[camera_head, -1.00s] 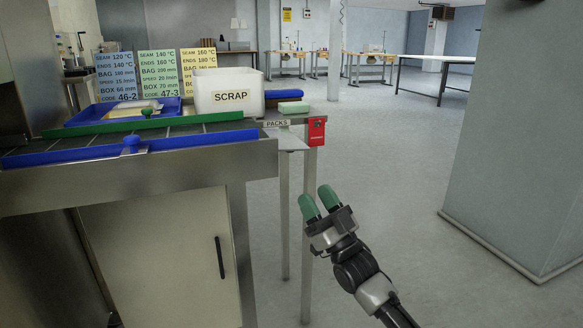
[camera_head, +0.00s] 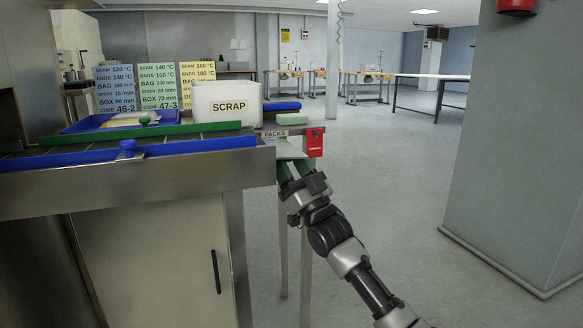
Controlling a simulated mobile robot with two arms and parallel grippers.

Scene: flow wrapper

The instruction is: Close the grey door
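The grey door (camera_head: 150,262) is a pale grey panel under the steel machine at lower left. Its black upright handle (camera_head: 216,271) is near its right edge. The door's lower part is cut off by the frame, and I cannot tell how far it stands open. My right gripper (camera_head: 293,171) comes in from the lower right. Its two green fingers are apart with nothing between them. It is to the right of the door and higher than the handle, in front of the packs stand (camera_head: 284,150), apart from the door. My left gripper is not in view.
The machine's steel front edge (camera_head: 130,189) overhangs the door. A white scrap bin (camera_head: 227,103), coloured setting cards (camera_head: 155,85) and a blue tray (camera_head: 80,124) stand on top. A red box (camera_head: 314,142) is on the packs stand. A grey pillar (camera_head: 520,150) stands right; floor between is clear.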

